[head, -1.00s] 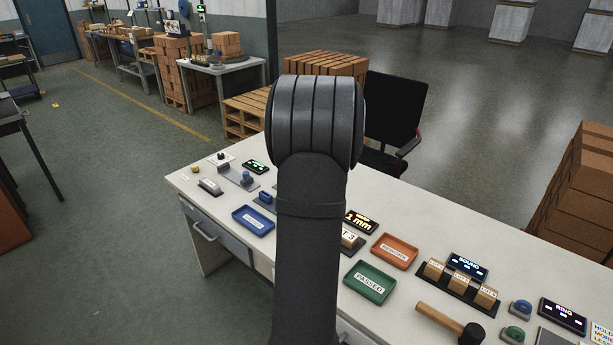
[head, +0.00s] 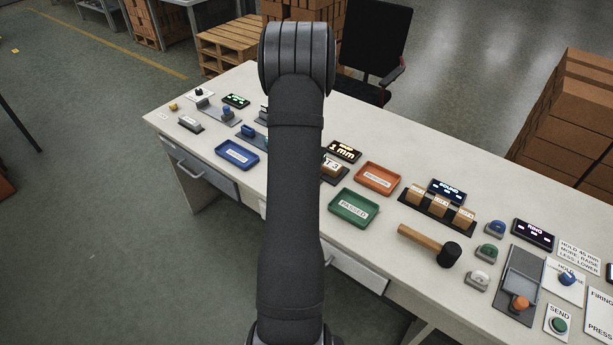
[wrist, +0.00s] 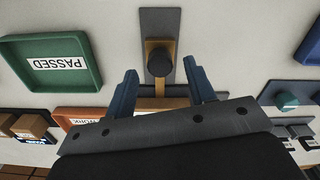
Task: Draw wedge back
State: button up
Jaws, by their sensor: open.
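In the wrist view, a tan piece with a dark round knob (wrist: 160,58), which looks like the wedge, lies on a narrow grey plate (wrist: 160,20). A thin tan strip runs from it toward my gripper. My gripper (wrist: 161,68) is open, with one blue finger on each side of the knob. The fingers look apart from the knob; how high they are above it I cannot tell. In the head view my arm hides the gripper and the wedge. A block marked "T 3" (head: 334,169) and a lit mm display (head: 344,152) show beside the arm.
A green PASSED tray (head: 333,216) and an orange tray (head: 398,187) lie close by on the white table. Right of them are several lot blocks (head: 440,202), a mallet (head: 420,238) and buttons. A blue tray (head: 237,147) lies left of my arm.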

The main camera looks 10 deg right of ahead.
jog(key=shift+f, duration=0.95)
jog(key=shift+c, duration=0.2)
grip_shut()
jog(key=shift+s+a, duration=1)
jog(key=shift+o, duration=0.2)
grip_release()
jog(key=shift+r, duration=0.1)
notch_tip(320, 180, up, 17)
jog(key=shift+r, duration=0.15)
